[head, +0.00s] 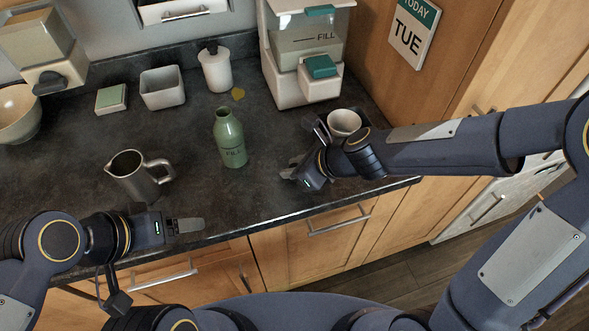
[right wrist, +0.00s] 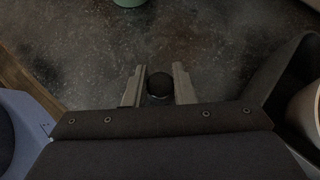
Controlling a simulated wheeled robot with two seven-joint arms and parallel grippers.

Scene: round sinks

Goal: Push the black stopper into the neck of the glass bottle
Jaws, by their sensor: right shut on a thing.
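A metal pitcher (head: 136,180) stands left of the bottle. A white cup (head: 344,122) is close behind my right wrist. A white dispenser (head: 286,88), a soap bottle (head: 215,72) and a square pot (head: 162,90) line the back. The counter between bottle and right gripper is clear.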

